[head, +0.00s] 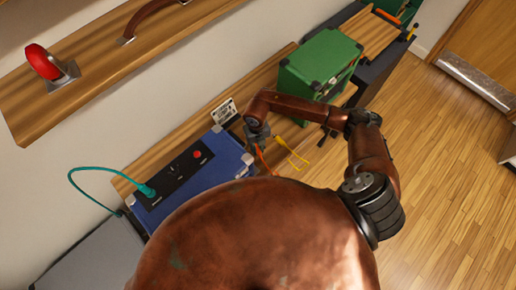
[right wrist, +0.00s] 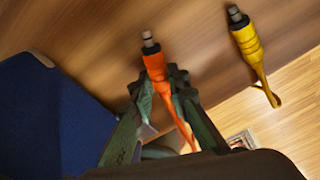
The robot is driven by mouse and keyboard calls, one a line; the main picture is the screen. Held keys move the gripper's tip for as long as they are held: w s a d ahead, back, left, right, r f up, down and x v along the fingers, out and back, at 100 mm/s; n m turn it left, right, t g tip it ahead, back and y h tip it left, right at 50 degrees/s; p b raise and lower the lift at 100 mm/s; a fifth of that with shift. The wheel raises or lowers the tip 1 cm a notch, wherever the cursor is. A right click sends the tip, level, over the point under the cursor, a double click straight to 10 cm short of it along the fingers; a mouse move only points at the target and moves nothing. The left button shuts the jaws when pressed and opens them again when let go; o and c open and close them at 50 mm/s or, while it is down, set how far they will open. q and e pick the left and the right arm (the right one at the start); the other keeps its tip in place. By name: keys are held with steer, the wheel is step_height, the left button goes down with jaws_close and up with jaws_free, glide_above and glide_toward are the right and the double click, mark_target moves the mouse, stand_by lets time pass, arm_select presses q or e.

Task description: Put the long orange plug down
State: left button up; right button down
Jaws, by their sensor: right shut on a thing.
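The long orange plug (right wrist: 156,68) has a grey metal tip and sits between the fingers of my right gripper (right wrist: 160,88) in the right wrist view. That gripper is shut on it. The plug's tip points away from the gripper, over a wooden surface. In the head view my right gripper (head: 257,134) is beside the blue amp, and a bit of orange (head: 261,158) shows below it. I cannot tell whether the plug touches the wood. A yellow plug (right wrist: 246,42) is to the right, apart from the gripper. My left gripper is not in view.
The blue amp (head: 229,150) has a teal cable (head: 88,170) plugged into its top. A green amp (head: 319,66) stands further right on the wooden bench. A small black-and-white sign (head: 224,110) is behind the gripper.

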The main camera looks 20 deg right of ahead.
steer(key=shift+f, duration=0.25)
steer(key=shift+f, duration=0.2)
steer(key=c, duration=1.8)
jaws_free()
steer(key=shift+c, duration=0.2)
steer(key=shift+r, duration=0.1)
step_height(320, 180, up, 12)
steer(key=shift+w, duration=0.45)
steer(key=shift+r, duration=0.1)
